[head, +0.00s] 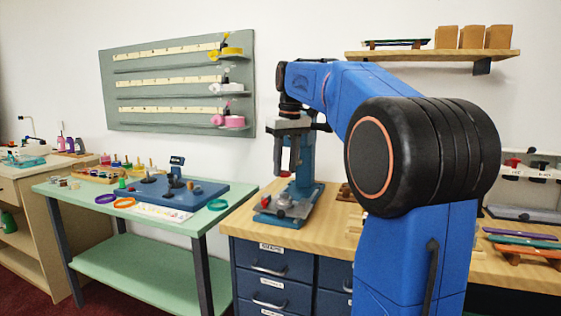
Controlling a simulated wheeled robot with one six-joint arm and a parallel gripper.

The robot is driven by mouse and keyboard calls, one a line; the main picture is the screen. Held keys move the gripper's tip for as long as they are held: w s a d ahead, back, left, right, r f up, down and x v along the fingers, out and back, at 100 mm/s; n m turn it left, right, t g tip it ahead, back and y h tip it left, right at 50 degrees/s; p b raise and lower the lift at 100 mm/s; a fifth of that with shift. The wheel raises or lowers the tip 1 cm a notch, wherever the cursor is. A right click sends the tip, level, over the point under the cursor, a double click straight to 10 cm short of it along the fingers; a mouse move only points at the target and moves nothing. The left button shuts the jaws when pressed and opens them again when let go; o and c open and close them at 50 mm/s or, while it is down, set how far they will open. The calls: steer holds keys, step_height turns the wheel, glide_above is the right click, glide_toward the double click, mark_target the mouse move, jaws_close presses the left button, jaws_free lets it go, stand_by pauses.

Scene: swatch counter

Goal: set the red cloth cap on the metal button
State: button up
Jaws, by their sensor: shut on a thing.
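My gripper (287,168) points down at the blue press (306,168) on the wooden counter. A small silvery round part (282,202) sits on the base plate below the gripper. I cannot tell for sure that it is the metal button. A clear gap shows between it and the fingers.
A green table (70,189) at left holds a blue board (180,193), coloured rings and small bottles. My arm hides the middle of the wooden counter (525,273). Coloured rolls (518,244) lie at right. A wall shelf (425,56) and a rack board (150,60) hang behind.

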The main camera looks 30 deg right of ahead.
mark_target(285, 193)
steer(key=shift+w+f, duration=0.15)
steer(key=shift+w, duration=0.05)
steer(key=shift+f, duration=2.6)
steer(key=shift+s+f, duration=0.1)
steer(key=shift+f, duration=0.55)
steer(key=o, duration=0.8)
steer(key=shift+c, duration=0.2)
steer(key=shift+d, duration=0.1)
step_height(285, 193, up, 17)
steer(key=s, duration=0.2)
steer(key=shift+d+r, duration=0.15)
steer(key=shift+r, duration=0.05)
steer(key=shift+s+f, duration=0.1)
